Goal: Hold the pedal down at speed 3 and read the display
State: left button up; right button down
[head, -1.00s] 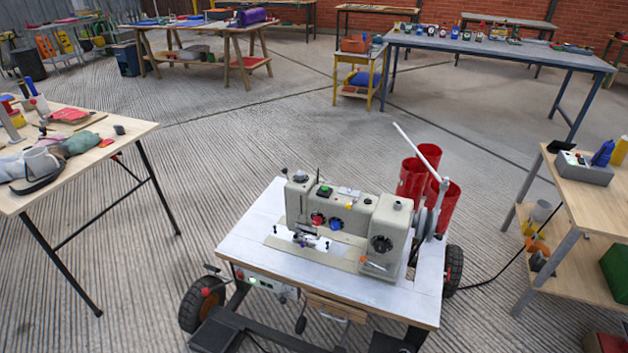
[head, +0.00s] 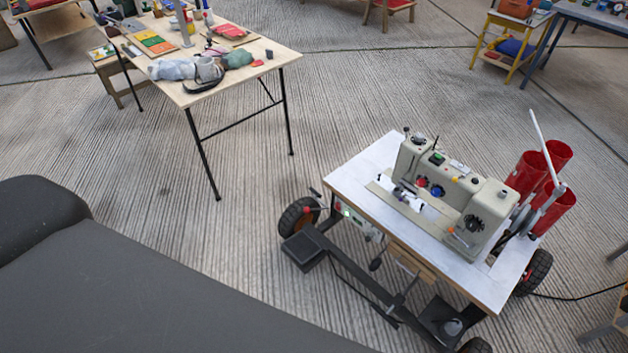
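The sewing machine (head: 450,190) is beige and stands on a white-topped wheeled table (head: 355,165) at the right. A flat black pedal (head: 303,250) sits low at the left end of the table's frame, and nothing is seen pressing it. A small pale control box (head: 358,222) with a green-lit spot hangs under the table's front left edge. Any figures on it are too small to read. Neither gripper is in view. A large dark grey shape, apparently part of my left arm, fills the lower left.
A wooden table (head: 270,55) with loose items stands at the upper left. Red thread cones (head: 527,172) stand behind the machine. A black wheel (head: 300,218) is beside the pedal. A cable (head: 575,298) runs off right. Ribbed floor between the tables is clear.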

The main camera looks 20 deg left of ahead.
aim_at(300, 246)
jog(key=u, duration=0.85)
